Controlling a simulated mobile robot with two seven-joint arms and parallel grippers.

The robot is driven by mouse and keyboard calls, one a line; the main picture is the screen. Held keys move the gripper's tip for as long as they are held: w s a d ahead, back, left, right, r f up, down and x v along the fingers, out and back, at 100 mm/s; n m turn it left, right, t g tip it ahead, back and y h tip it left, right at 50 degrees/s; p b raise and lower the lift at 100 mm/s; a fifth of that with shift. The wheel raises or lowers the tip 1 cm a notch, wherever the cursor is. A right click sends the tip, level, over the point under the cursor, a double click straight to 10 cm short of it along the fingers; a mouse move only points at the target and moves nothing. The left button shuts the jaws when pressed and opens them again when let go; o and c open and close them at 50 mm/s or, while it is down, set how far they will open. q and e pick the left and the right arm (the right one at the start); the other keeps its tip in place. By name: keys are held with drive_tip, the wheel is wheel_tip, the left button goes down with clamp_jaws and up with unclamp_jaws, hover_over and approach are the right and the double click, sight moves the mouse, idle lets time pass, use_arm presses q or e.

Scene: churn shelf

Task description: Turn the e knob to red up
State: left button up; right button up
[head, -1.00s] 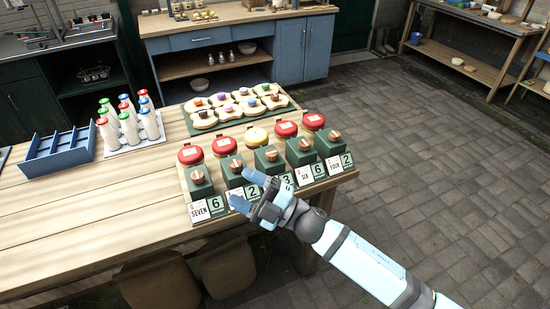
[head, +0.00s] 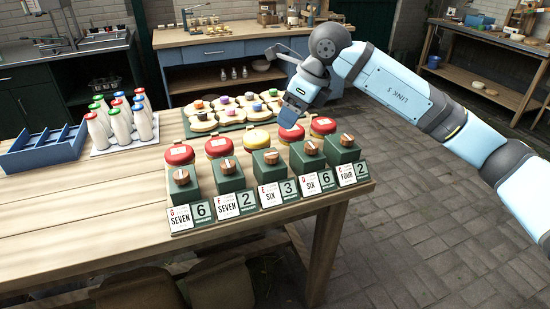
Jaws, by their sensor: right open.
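The e knob (head: 271,157) is a small wooden-coloured knob on top of the middle green block (head: 271,174) in a row of several. The card (head: 270,195) in front of it bears an E, with a green 3 tile beside it. No red mark on the knob can be made out. My right gripper (head: 283,82) is open and empty, above and behind the right part of the row, well apart from the e knob. My left gripper is not in view.
Similar knobs stand close on both sides, such as one at the left (head: 181,177) and one at the right (head: 347,140). Red and yellow lidded jars (head: 257,138) stand right behind. Bottles (head: 120,122) and a blue crate (head: 45,150) are at left. The table's front left is clear.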

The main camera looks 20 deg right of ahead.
sight(271, 154)
drive_tip(key=x, duration=1.3)
drive_tip(key=shift+w+d+f+b, duration=0.2)
drive_tip(key=shift+f+b, duration=0.1)
drive_tip(key=shift+b, duration=0.1)
drive_tip(key=shift+c, duration=0.2)
drive_tip(key=c, duration=0.9)
